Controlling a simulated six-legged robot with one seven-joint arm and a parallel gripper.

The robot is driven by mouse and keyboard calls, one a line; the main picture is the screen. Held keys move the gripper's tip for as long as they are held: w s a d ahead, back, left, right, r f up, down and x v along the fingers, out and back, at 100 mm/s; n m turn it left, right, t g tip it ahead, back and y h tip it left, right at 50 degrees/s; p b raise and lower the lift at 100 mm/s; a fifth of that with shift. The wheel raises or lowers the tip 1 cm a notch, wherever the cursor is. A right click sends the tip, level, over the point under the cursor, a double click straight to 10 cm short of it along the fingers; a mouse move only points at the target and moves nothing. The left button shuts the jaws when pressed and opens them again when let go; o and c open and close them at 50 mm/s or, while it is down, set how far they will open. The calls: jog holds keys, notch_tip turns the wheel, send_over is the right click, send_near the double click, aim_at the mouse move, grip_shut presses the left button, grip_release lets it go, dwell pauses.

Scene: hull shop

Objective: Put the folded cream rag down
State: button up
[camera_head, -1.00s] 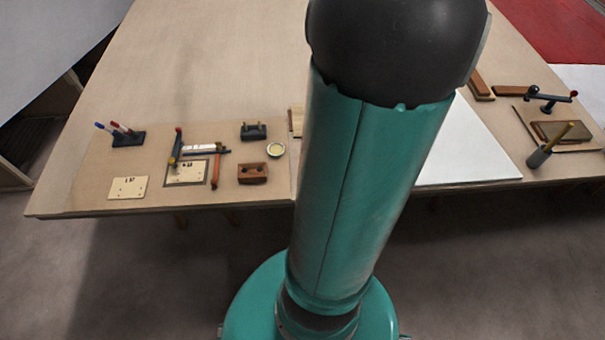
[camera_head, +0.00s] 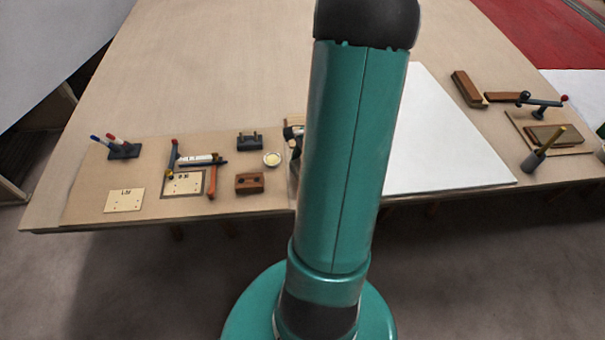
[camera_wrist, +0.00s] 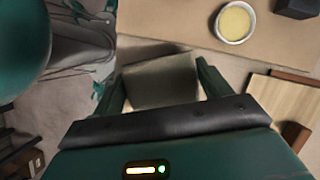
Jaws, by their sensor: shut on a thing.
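The folded cream rag (camera_wrist: 160,82) is a pale, greyish flat square in the wrist view. My gripper (camera_wrist: 158,76) is shut on it, with one green finger at each side. The rag is near the table's front edge, with table board beyond it and floor showing around its near side. I cannot tell whether it touches the table. In the head view my arm hides the rag and most of the gripper.
A small dish with yellow contents (camera_wrist: 236,22) lies beyond the rag, also seen in the head view (camera_head: 271,159). A wooden board (camera_wrist: 287,105) is at the right. A brown block (camera_head: 249,183) and marker holder (camera_head: 124,151) stand left. A white sheet (camera_head: 440,140) is clear.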

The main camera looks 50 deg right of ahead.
jog(key=shift+w+f, duration=0.15)
jog(key=shift+f, duration=0.75)
jog(key=shift+w+f, duration=0.1)
jog(key=shift+f, duration=0.75)
jog(key=shift+f, duration=0.1)
jog(key=o, duration=1)
